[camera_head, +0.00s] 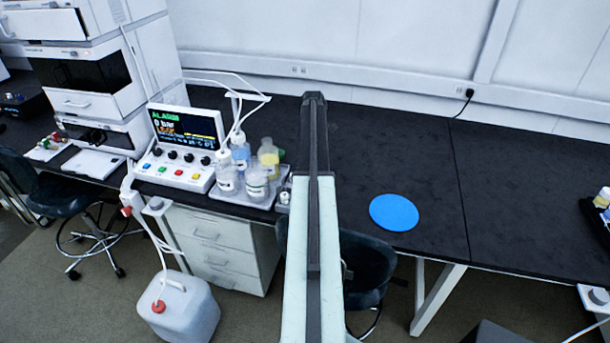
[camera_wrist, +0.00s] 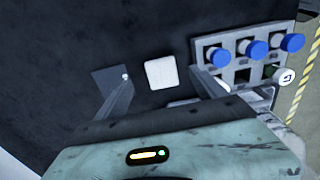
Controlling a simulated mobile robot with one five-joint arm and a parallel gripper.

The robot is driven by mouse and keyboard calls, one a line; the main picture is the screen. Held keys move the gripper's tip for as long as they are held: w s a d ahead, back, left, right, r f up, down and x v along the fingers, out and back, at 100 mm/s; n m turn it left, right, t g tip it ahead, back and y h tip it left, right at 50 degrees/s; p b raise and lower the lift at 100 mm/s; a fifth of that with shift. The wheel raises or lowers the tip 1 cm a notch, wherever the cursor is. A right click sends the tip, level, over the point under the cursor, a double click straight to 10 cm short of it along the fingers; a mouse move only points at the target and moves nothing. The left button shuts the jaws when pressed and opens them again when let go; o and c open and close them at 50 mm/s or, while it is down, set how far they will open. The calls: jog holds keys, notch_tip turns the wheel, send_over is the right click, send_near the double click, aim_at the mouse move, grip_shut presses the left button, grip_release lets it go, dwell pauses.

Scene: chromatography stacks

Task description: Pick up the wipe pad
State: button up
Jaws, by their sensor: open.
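The wipe pad (camera_wrist: 161,72) is a small white square lying flat on the dark bench top in the wrist view. My gripper (camera_wrist: 162,82) is open, with one finger to the left of the pad and one to the right. The pad lies between the fingers in the picture, and nothing is held. I cannot tell how high the fingertips are above the bench. In the head view my arm covers the middle of the bench, and neither the pad nor the fingertips can be made out.
A grey rack (camera_wrist: 215,42) with several blue-capped bottles stands close to the right finger. A white-capped bottle (camera_wrist: 284,76) is beside them. In the head view, a bottle tray (camera_head: 232,197) and control box (camera_head: 177,170) stand left of my arm; a blue disc (camera_head: 394,212) lies right.

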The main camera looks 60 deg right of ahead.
jog(key=shift+w+f, duration=0.1)
jog(key=shift+f, duration=0.7)
jog(key=shift+a+r, duration=0.1)
notch_tip(320, 180, down, 5)
jog(key=b, duration=0.5)
jog(key=shift+b, duration=0.3)
jog(key=shift+c, duration=0.3)
jog(key=c, duration=1.5)
notch_tip(320, 180, up, 10)
jog(key=p, duration=1)
